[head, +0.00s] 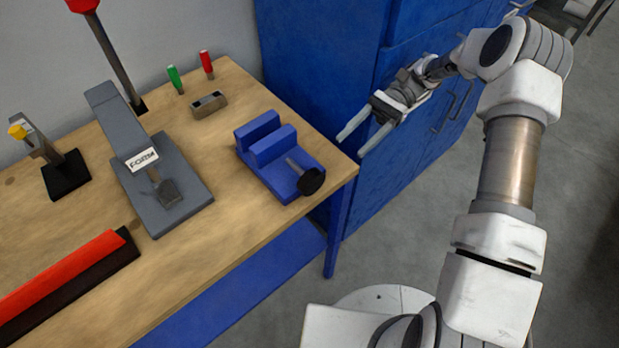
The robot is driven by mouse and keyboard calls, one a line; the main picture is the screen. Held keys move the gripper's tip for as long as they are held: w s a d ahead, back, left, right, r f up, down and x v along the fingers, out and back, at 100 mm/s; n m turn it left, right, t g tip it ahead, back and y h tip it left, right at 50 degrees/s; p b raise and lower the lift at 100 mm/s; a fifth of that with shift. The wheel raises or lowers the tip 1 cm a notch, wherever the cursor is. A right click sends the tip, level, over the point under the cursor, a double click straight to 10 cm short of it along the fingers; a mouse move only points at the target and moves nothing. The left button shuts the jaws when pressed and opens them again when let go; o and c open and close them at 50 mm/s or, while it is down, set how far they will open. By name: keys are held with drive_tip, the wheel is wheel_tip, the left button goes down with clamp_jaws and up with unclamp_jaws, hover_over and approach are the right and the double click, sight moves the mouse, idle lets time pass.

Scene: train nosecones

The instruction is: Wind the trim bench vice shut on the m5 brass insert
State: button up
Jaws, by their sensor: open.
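The blue bench vice (277,155) stands near the right end of the wooden bench. Its two raised jaws show a gap between them. A screw with a dark round knob (311,181) sticks out at its front right. No brass insert can be made out in or around the vice. My gripper (352,146) is open and empty, to the right of the vice, around the bench's right edge, with its two fingers apart and pointing left and down. It is apart from the vice and its knob.
On the wooden bench (215,228) stand a grey press labelled FORM (165,185), a small grey-brown block (209,104), green (174,78) and red (207,65) handled tools, a yellow-topped tool (66,173) and a red bar (62,270). A blue cabinet (318,62) stands behind my gripper.

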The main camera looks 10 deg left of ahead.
wheel_tip(320, 180, up, 5)
drive_tip(key=s+t+h, duration=0.3)
drive_tip(key=h, duration=0.1)
wheel_tip(320, 180, up, 9)
drive_tip(key=t+h+p, duration=0.4)
drive_tip(key=t+h, duration=0.1)
drive_tip(key=t, duration=0.4)
hover_over(302, 183)
drive_tip(key=shift+m, duration=0.5)
wheel_tip(302, 183, down, 17)
drive_tip(key=shift+f+b, duration=0.1)
drive_tip(key=shift+b, duration=0.9)
clamp_jaws()
